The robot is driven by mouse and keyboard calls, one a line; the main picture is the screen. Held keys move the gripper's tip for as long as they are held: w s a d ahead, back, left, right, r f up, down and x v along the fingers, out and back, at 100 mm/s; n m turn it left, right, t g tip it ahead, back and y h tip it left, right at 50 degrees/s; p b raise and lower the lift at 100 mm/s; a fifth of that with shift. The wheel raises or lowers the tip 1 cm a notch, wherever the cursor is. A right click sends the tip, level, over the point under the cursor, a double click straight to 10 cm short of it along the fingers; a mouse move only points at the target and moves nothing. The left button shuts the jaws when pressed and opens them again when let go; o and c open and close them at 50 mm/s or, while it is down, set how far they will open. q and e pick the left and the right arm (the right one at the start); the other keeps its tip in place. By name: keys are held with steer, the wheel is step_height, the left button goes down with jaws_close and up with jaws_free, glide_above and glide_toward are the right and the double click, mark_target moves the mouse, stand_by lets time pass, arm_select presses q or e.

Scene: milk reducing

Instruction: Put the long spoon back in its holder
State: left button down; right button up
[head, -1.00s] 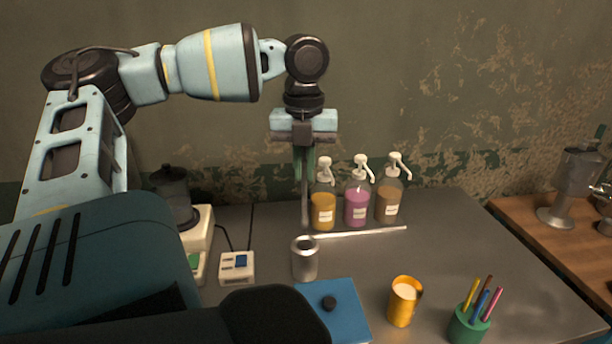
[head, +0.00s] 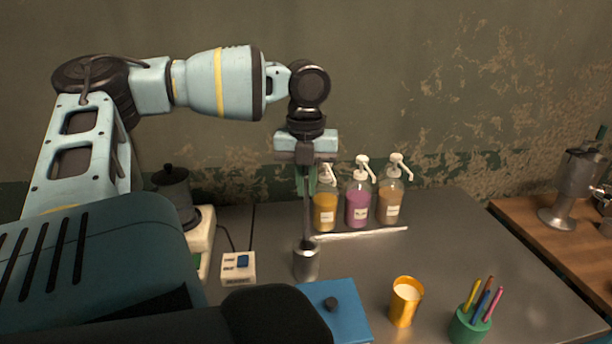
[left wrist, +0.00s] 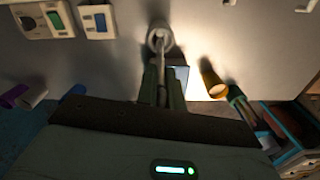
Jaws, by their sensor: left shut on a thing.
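My left gripper (head: 306,180) points straight down and is shut on the long spoon (head: 307,222). The spoon hangs upright. Its lower end meets the mouth of the metal cylindrical holder (head: 306,264) and appears to be inside it. In the left wrist view, the gripper (left wrist: 162,88) grips the spoon (left wrist: 161,58), which runs toward the round holder (left wrist: 159,38). How deep the spoon reaches is hidden by the holder wall. My right gripper is not in view.
A blue box (head: 340,306) with a dark knob is just in front of the holder. Three pump bottles (head: 357,205) stand behind it. A yellow cup (head: 404,302) and a green pen cup (head: 470,325) are to the right. A small switch box (head: 238,268) is left.

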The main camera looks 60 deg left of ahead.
arm_select(q)
steer(key=shift+f, duration=0.35)
steer(key=c, duration=1.5)
jaws_free()
step_height(320, 180, up, 13)
steer(key=shift+r, duration=0.1)
